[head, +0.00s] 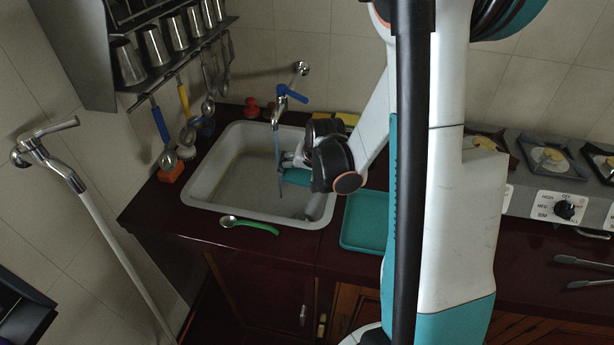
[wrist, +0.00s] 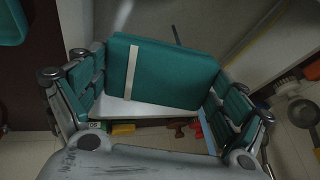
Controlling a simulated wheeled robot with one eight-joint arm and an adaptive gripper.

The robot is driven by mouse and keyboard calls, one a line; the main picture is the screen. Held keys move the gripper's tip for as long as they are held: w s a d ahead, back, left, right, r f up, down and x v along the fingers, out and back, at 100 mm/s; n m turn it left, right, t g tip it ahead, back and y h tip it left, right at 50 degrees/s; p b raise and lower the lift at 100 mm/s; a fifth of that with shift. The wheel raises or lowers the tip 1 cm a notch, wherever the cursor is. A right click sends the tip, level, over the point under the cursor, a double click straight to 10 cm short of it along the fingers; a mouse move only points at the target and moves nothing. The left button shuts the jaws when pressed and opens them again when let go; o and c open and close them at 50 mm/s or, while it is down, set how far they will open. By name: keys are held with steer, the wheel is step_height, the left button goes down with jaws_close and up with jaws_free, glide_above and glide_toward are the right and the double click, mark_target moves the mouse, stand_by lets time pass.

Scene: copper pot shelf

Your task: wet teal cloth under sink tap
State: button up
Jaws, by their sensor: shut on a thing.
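The folded teal cloth (head: 297,177) is held over the sink, close to the water stream; in the wrist view the cloth (wrist: 172,75), with a pale stripe, sits between my teal-padded fingers. My gripper (head: 288,162) is shut on it, and it also shows in the wrist view (wrist: 158,95). The metal tap with a blue handle (head: 285,93) is on the wall above the sink. A thin bluish water stream (head: 278,150) runs down from its spout. I cannot tell whether the water touches the cloth. The white sink (head: 200,192) is set in the dark red counter.
A teal tray (head: 365,235) lies on the counter to the right. Utensils (head: 185,110) hang at the left below a shelf of metal cups (head: 155,45). A stove (head: 548,170) stands at the far right.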

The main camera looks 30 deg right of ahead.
mark_target(305, 178)
steer(key=w+d+f+b, duration=0.1)
steer(key=w+f, duration=0.1)
steer(key=w, duration=0.7)
steer(key=shift+w+d, duration=0.15)
steer(key=shift+w, duration=0.25)
stand_by(0.5)
steer(key=shift+s+a+b, duration=0.2)
steer(key=shift+s, duration=1.15)
steer(key=shift+s+a+b, duration=0.15)
steer(key=shift+s+b, duration=0.05)
steer(key=shift+s, duration=1.1)
steer(key=shift+s+a+b, duration=0.2)
steer(key=shift+s, duration=1.15)
steer(key=shift+r, duration=0.15)
steer(key=shift+s+a+r+p, duration=0.15)
steer(key=shift+s+r+p, duration=0.45)
steer(key=shift+s+r, duration=0.45)
steer(key=shift+s+a+r+p, duration=0.15)
steer(key=shift+s+r+p, duration=0.55)
steer(key=shift+s, duration=0.5)
steer(key=shift+s+r, duration=0.15)
steer(key=shift+s, duration=0.05)
